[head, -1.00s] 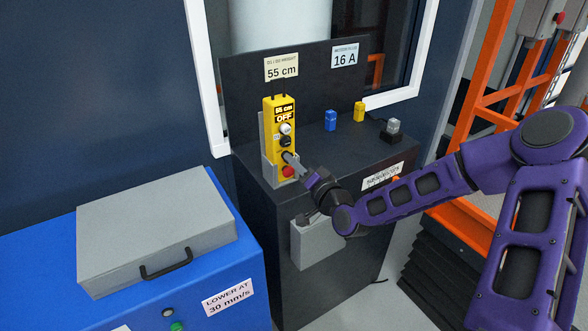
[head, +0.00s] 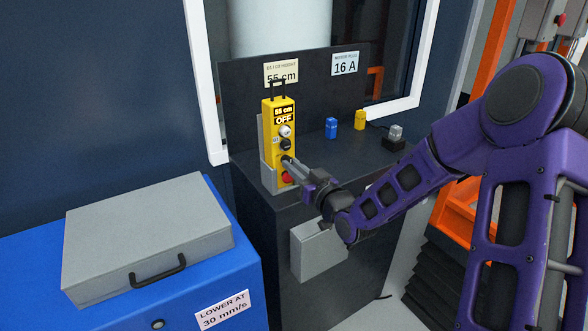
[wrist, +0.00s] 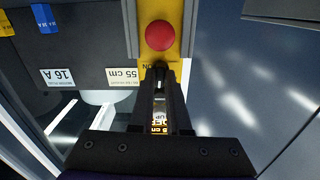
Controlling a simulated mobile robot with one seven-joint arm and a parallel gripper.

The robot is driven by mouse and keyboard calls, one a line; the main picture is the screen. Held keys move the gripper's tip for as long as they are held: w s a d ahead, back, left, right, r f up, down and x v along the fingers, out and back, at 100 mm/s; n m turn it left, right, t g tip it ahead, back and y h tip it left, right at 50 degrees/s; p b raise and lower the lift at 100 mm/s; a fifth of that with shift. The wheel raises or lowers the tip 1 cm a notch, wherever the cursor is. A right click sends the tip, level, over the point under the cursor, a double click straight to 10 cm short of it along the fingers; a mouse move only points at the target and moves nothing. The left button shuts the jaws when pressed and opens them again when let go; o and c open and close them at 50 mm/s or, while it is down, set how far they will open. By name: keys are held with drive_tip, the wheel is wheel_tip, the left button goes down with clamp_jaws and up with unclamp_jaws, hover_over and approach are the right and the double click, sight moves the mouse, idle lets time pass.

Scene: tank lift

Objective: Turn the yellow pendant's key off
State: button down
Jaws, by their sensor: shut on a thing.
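The yellow pendant (head: 279,119) stands upright in its grey holder (head: 266,172) on the dark cabinet. Its display reads 55 cm and OFF. A white knob (head: 285,131) and a black knob (head: 286,144) sit below the display, and a red button (wrist: 159,35) is near its lower end. My gripper (wrist: 160,80) is shut on the small dark key (wrist: 158,70) just above the red button. An ON mark shows beside the key in the wrist view, which is upside down. The fingers hide most of the key, so its exact angle is unclear.
A blue block (head: 331,128), a yellow block (head: 360,119) and a small grey-topped device (head: 395,133) stand right of the pendant. A grey case (head: 145,240) lies on the blue cabinet (head: 235,291). A grey box (head: 318,252) is on the dark cabinet's front.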

drive_tip(key=shift+n, duration=0.6)
drive_tip(key=c, duration=1.2)
unclamp_jaws()
drive_tip(key=shift+o, duration=0.2)
